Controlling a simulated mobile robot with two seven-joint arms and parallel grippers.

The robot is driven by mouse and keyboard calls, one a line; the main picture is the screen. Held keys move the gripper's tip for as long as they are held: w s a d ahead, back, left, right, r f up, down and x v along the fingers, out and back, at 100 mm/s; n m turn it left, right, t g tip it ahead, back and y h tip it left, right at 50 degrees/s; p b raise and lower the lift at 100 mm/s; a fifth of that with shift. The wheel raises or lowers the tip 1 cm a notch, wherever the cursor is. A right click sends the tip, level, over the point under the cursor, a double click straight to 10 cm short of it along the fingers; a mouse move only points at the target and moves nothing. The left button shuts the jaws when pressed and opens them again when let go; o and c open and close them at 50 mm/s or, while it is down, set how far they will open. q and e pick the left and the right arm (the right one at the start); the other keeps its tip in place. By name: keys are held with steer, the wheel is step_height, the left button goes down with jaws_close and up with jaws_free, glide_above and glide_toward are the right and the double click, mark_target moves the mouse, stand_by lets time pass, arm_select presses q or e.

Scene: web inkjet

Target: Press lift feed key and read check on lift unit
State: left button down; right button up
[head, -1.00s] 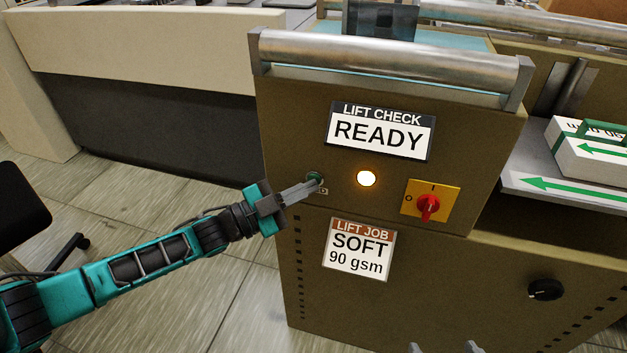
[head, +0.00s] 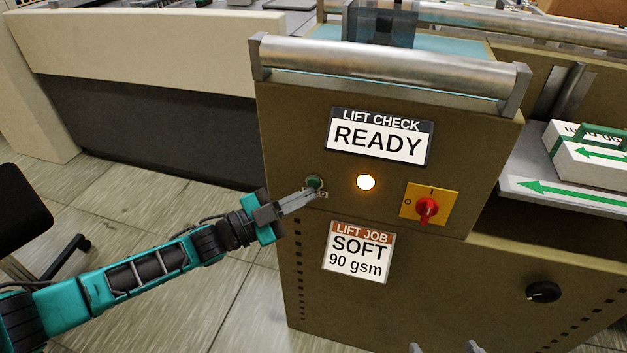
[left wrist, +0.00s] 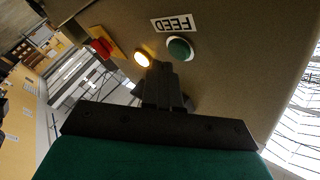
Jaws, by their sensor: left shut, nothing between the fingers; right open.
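The lift unit (head: 400,120) stands in front of me, a brown cabinet. Its LIFT CHECK display (head: 379,137) reads READY. The green feed key (head: 314,182) is on the left of the panel; it also shows in the left wrist view (left wrist: 180,49), beside a FEED label (left wrist: 175,25). My left gripper (head: 312,194) is shut and empty, its tips just below the key in the head view. In the left wrist view its tips (left wrist: 161,68) appear beside the key, apart from it in the picture. My right gripper (head: 444,348) shows only two separated fingertips at the bottom edge.
An amber lamp (head: 366,182) glows right of the key. A red rotary switch (head: 427,208) on a yellow plate is further right. A LIFT JOB label (head: 358,251) reads SOFT 90 gsm. A black knob (head: 543,291) is at lower right. Open floor lies left.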

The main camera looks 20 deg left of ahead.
arm_select(q)
steer(key=shift+s+a+p, duration=0.1)
steer(key=shift+s+p, duration=1.35)
steer(key=shift+s, duration=1.05)
arm_select(e)
steer(key=shift+r, duration=1.5)
arm_select(q)
steer(key=s+a+f+n+g+y+p, duration=0.1)
steer(key=s+f+n+y+p, duration=0.2)
steer(key=s+n+y, duration=0.3)
steer(key=s+a+f+n+g+y+p, duration=0.1)
steer(key=s+f+n+y+p, duration=0.2)
steer(key=s+n+y, duration=0.3)
steer(key=s+n, duration=0.2)
steer(key=shift+s+a+f+g, duration=0.3)
steer(key=shift+a+f, duration=0.1)
arm_select(e)
steer(key=d+r, duration=0.1)
steer(key=s+d+h, duration=0.1)
steer(key=d, duration=0.1)
steer(key=shift+s+r, duration=0.2)
steer(key=shift+r, duration=0.15)
steer(key=shift+a, duration=0.15)
